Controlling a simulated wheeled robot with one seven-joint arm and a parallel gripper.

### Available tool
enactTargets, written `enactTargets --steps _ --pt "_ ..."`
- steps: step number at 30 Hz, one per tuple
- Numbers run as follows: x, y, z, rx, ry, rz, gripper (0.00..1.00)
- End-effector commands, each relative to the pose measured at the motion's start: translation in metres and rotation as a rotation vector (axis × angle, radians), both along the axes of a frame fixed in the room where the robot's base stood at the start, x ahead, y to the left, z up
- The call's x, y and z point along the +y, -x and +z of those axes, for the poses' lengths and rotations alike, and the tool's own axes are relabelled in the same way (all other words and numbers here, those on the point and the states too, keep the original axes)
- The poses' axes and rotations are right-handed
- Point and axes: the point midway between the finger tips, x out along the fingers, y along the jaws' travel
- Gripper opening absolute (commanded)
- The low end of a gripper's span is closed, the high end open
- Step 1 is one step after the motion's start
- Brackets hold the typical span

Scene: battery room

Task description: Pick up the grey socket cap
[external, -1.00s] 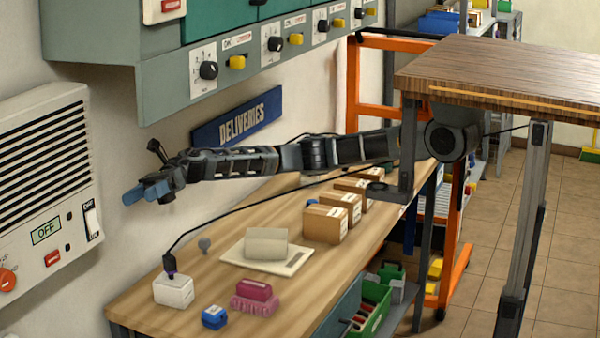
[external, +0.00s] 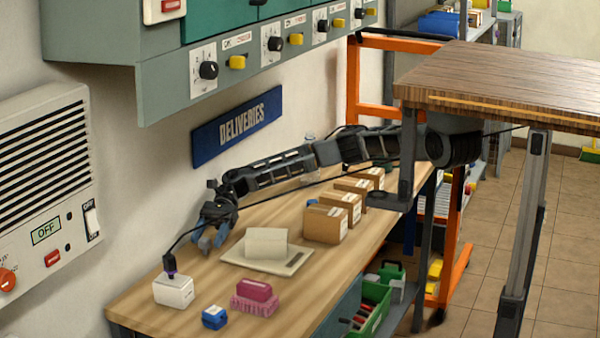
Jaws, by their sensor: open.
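My gripper (external: 212,245) is open and points down, low over the left part of the wooden bench, behind the white block with a cable. Its two blue-grey fingers are spread apart. The small grey socket cap stood at this spot on the bench in the earlier picture. Now the fingers cover that spot, and I cannot make the cap out clearly. I cannot tell whether it lies between the fingers or touches one of them.
The wooden bench (external: 150,311) holds a white block (external: 173,291) with a cable, a blue block (external: 214,318), a pink stamp-like thing (external: 255,297), a pale tray (external: 286,266) and several cardboard boxes (external: 325,224). A wall with a DELIVERIES sign (external: 237,126) stands behind.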

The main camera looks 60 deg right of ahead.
Motion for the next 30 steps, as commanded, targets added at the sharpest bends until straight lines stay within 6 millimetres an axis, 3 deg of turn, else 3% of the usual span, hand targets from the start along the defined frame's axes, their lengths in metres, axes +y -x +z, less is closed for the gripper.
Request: enactTargets --steps 7,17,30 --pt "0.032 0.000 -0.015 0.000 0.000 0.001 0.62" --pt "0.037 0.001 -0.018 0.001 0.000 -0.001 0.62" --pt "0.037 0.001 -0.018 0.001 0.000 -0.001 0.20"
